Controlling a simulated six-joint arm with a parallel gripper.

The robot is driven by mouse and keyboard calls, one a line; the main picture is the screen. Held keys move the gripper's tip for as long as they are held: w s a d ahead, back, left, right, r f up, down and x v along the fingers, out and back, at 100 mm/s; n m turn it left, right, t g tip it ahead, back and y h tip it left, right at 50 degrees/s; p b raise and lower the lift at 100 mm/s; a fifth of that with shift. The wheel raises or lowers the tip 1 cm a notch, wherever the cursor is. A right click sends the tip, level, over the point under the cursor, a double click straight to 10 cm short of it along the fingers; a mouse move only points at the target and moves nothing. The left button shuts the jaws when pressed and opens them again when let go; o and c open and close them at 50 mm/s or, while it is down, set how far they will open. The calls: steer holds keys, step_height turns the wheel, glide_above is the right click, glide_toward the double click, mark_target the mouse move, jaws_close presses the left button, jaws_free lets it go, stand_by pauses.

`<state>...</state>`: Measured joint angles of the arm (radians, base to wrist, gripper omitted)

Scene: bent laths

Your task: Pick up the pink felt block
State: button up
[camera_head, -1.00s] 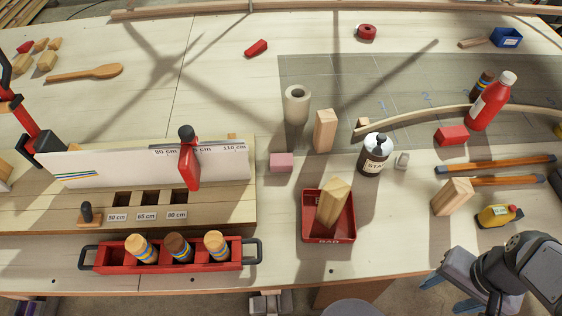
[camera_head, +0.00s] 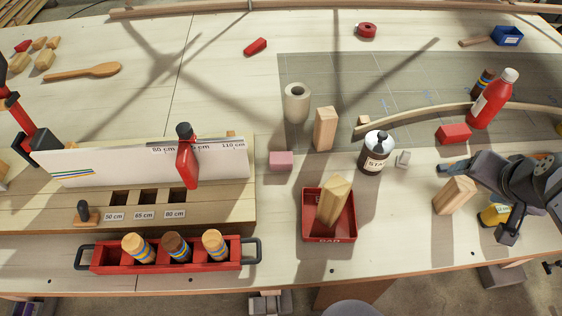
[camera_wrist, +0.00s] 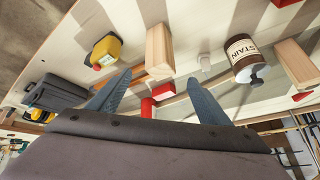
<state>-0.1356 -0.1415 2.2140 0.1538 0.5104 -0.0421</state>
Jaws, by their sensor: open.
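The pink felt block (camera_head: 281,161) lies on the pale bench top in the head view, just right of the long wooden board with the white scale. It looks like a small flat-topped block with clear bench around it. I cannot make out the pink block in the wrist view.
Between my gripper and the block stand a wooden block (camera_head: 455,195), the stain bottle (camera_head: 376,153) and a red tray (camera_head: 329,234) holding a wooden block. An upright wooden block (camera_head: 325,129) and a pale roll (camera_head: 296,103) stand behind the pink block. A red bottle (camera_head: 493,99) stands back right.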

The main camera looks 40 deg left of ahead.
steer(key=shift+t+y, duration=0.3)
steer(key=shift+t, duration=0.3)
steer(key=w+r, duration=0.1)
steer(key=w+a+r, duration=0.2)
steer(key=r, duration=0.1)
steer(key=a+n+t+y, duration=0.2)
steer(key=a+y, duration=0.1)
steer(key=a, duration=1.3)
steer(key=n+t+y+b, duration=0.2)
steer(key=n+t+y, duration=0.1)
steer(key=y, duration=0.3)
glide_above(281, 162)
steer(key=d, duration=0.1)
step_height(281, 162, down, 2)
steer(key=s+d+f+n+g, duration=0.1)
steer(key=f, duration=0.3)
steer(key=s+d+f+h, duration=0.1)
steer(key=s+f, duration=0.1)
steer(key=f, duration=0.3)
steer(key=s+d+f+n+g+h, duration=0.1)
steer(key=f, duration=0.3)
steer(key=shift+s+f+n+g, duration=0.15)
steer(key=shift+s+n+g, duration=0.15)
steer(key=shift+s, duration=0.1)
steer(key=shift+x, duration=1.15)
steer(key=shift+w+p, duration=0.1)
steer(key=shift+p, duration=0.25)
steer(key=shift+p+x, duration=0.65)
steer(key=shift+x, duration=1.85)
